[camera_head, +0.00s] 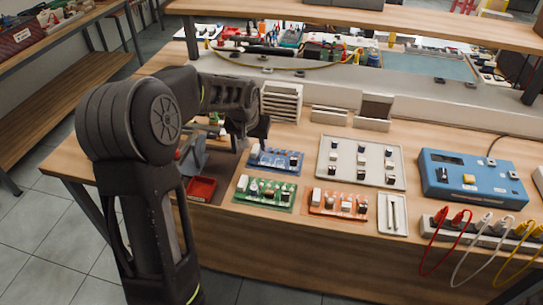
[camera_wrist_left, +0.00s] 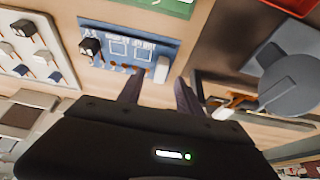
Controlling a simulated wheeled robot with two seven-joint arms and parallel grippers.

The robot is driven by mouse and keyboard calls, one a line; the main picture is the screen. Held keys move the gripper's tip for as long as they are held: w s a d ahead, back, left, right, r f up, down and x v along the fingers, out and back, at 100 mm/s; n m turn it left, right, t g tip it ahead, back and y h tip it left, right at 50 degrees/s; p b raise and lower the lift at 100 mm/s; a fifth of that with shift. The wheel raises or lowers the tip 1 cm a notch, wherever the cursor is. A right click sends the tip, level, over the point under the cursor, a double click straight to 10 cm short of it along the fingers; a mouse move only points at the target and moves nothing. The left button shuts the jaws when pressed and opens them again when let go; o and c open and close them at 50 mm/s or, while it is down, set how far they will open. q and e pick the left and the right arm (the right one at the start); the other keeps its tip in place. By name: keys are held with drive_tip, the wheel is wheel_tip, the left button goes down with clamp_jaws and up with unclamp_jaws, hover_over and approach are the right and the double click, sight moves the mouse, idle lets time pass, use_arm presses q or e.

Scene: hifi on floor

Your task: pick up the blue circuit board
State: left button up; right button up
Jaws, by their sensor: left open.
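The blue circuit board (camera_head: 275,159) lies flat on the wooden workbench, behind the green circuit board (camera_head: 264,193). It carries white and dark components. My left gripper (camera_head: 251,146) is above the blue board's back left part, and the fingers look apart from it. In the left wrist view the blue board (camera_wrist_left: 128,47) is just beyond the two spread fingertips of my left gripper (camera_wrist_left: 158,84), with a white component near the right finger. My right gripper is not in view.
An orange board (camera_head: 339,204) and a grey component tray (camera_head: 361,162) lie to the right. A blue power box (camera_head: 473,178) and a power strip with cables stand further right. A red tray (camera_head: 201,188) lies to the left. White racks (camera_head: 282,102) stand behind.

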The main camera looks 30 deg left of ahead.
sight(255, 149)
use_arm(q)
drive_tip(key=x, duration=0.3)
drive_tip(key=shift+a+f, duration=0.1)
drive_tip(key=shift+f, duration=0.05)
drive_tip(key=shift+c, duration=0.5)
clamp_jaws()
